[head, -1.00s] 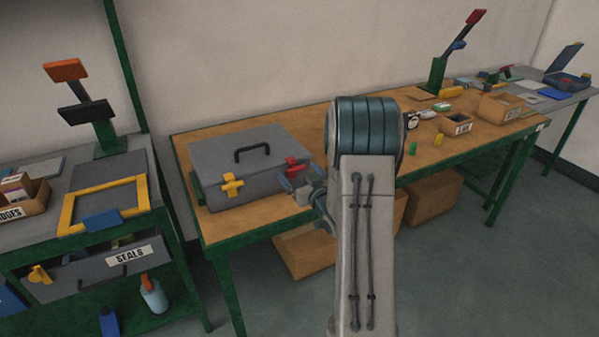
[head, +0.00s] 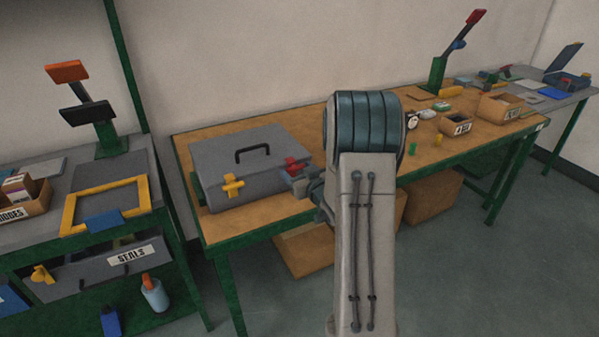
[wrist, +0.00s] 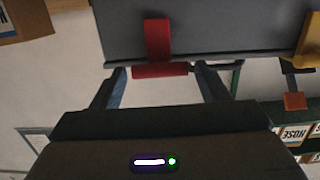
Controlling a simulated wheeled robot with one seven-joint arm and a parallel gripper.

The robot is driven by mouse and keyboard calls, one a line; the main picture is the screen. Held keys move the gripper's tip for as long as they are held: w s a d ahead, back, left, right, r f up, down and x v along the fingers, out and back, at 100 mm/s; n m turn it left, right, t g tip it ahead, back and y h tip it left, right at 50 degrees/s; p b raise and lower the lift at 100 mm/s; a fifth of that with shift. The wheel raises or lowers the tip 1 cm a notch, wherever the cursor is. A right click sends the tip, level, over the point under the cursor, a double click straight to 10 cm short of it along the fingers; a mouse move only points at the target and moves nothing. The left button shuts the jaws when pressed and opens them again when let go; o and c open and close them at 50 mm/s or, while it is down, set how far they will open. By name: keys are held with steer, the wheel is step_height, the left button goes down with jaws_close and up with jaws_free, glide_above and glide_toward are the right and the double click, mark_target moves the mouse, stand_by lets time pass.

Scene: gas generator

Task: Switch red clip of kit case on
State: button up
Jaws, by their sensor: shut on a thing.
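The grey kit case (head: 240,180) with a black top handle sits closed on the wooden bench. Its red clip (head: 292,163) is at the front right of the case, and a yellow clip (head: 232,187) is at the front left. My gripper (head: 291,174) is at the red clip and partly hides it. In the wrist view, the red clip (wrist: 157,40) is T-shaped and lies against the case wall (wrist: 230,30). The fingers of my gripper (wrist: 161,72) are at the two ends of its crossbar, shut on it.
The wooden bench (head: 225,230) extends right, with small parts and bins (head: 456,126) farther along. A cardboard box (head: 303,250) is under it. A side table with a yellow frame (head: 68,213) stands left. Grey floor is open at the lower right.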

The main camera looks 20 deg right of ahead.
steer(key=shift+w+r+g, duration=0.15)
steer(key=shift+r+g, duration=0.05)
steer(key=shift+g, duration=0.2)
steer(key=o, duration=1)
steer(key=shift+c, duration=0.2)
steer(key=s+r+b, duration=0.1)
steer(key=s+r, duration=0.1)
steer(key=s, duration=1.1)
steer(key=shift+s+d+r, duration=0.25)
steer(key=shift+s, duration=0.05)
